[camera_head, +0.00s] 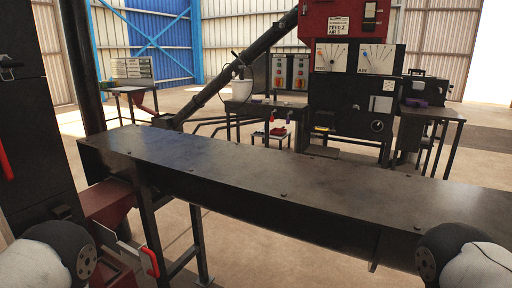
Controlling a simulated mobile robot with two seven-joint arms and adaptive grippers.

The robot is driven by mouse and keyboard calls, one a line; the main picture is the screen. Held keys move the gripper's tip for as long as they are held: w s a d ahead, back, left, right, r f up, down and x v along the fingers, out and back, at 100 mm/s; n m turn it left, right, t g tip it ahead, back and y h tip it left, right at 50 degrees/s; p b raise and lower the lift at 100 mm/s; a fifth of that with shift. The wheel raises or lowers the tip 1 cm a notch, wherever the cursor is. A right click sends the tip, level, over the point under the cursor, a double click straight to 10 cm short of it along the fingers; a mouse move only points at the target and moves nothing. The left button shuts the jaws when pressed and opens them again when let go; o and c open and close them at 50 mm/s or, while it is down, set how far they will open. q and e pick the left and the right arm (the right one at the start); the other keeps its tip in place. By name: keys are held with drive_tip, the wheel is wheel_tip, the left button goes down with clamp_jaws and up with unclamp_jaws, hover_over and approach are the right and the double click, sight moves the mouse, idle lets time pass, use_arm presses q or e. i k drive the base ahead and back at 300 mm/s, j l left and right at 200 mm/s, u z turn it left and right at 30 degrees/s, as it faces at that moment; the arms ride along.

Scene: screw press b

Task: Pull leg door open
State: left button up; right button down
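A tall dark casing (30,120) stands at the left edge, cut off by the picture. It has a latch (10,68) near its top and a red handle (5,162) on its face. It may carry the leg door, but no door label is readable and I cannot tell whether a door there stands open. Another red handle (150,262) sits on a light metal plate beside the red chute at the lower left. Only the upper parts of my two arms show in the bottom corners. Neither gripper is in view.
A long dark trough (290,185) crosses the picture, with legs beneath its left end. A red chute (106,203) sits below it. Behind are a red and black control panel (352,60), a bench (435,112) and a sloping dark tube (235,72). Concrete floor shows between.

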sight(34, 168)
drive_tip(key=u, duration=1.4)
